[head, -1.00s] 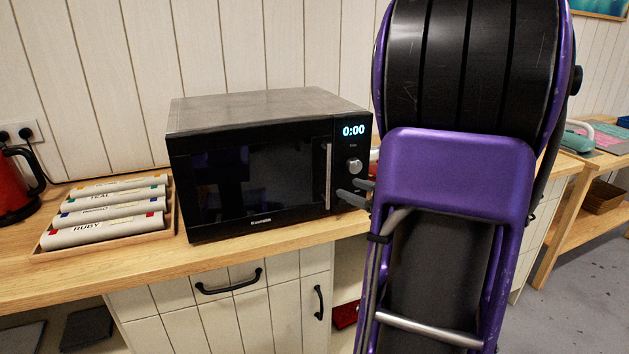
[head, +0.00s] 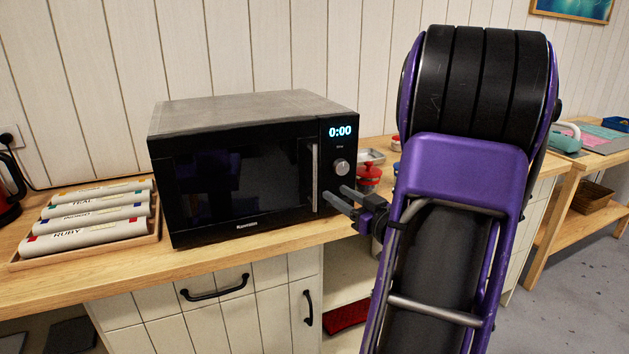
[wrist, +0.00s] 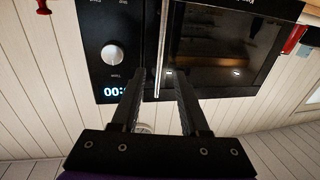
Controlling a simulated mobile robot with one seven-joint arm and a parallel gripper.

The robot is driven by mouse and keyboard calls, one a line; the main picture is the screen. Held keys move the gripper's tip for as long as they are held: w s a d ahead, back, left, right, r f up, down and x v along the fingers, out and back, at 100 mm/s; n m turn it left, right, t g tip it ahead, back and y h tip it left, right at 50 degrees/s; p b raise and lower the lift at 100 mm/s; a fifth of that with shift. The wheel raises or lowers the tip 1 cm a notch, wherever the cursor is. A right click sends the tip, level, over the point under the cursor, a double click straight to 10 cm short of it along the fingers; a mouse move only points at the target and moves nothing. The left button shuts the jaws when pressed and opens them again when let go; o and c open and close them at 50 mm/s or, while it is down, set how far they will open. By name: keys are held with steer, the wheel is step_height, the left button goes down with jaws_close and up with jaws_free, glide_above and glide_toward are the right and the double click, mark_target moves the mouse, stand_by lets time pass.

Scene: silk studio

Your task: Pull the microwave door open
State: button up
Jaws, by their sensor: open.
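The black microwave (head: 245,165) stands on the wooden counter with its door shut. Its vertical silver handle (head: 315,178) is at the right edge of the door, beside the control panel with a 0:00 display and a knob. My gripper (head: 334,199) is open near the lower end of the handle. The wrist view is upside down; there the handle (wrist: 162,45) runs between the two open fingers (wrist: 155,95), in line with the gap. No finger is visibly closed on the handle, and I cannot tell how deep it sits between them.
A wooden tray (head: 152,236) of labelled rolls stands left of the microwave, with a red kettle (head: 8,190) beyond it. Cabinet handles (head: 215,288) show below the counter edge.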

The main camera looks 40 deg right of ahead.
mark_target(316, 180)
steer(key=w, duration=1)
steer(key=shift+d, duration=0.15)
jaws_close()
stand_by(1.0)
